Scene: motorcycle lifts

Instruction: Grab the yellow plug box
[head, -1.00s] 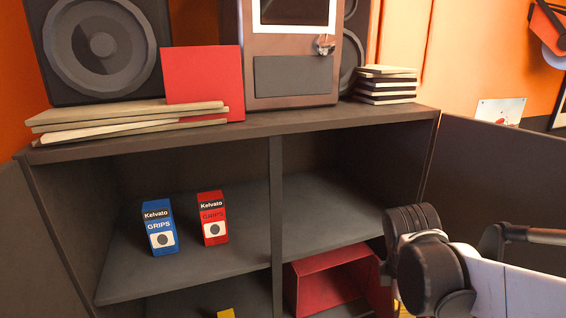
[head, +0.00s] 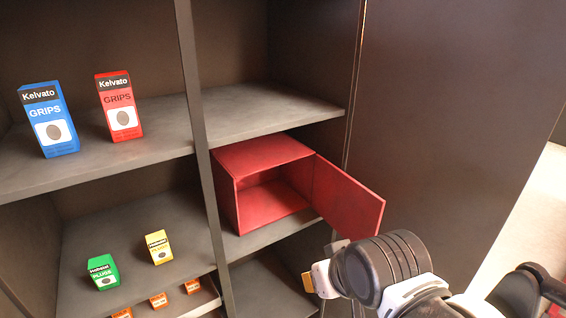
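The yellow plug box (head: 158,247) stands upright on the lower left shelf in the head view. A green plug box (head: 103,272) stands to its left and a little nearer. My gripper (head: 308,283) is at the lower right of the view, in front of the right-hand compartments and well to the right of the yellow box. Only part of the gripper shows, and its fingers are too small and turned away to tell open from shut. I see nothing held in it.
Blue (head: 48,120) and red (head: 120,106) grips boxes stand on the upper left shelf. A vertical divider (head: 200,150) separates the left and right compartments. A red open container (head: 265,150) with its door swung out sits on the right. Small orange boxes (head: 158,299) are below.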

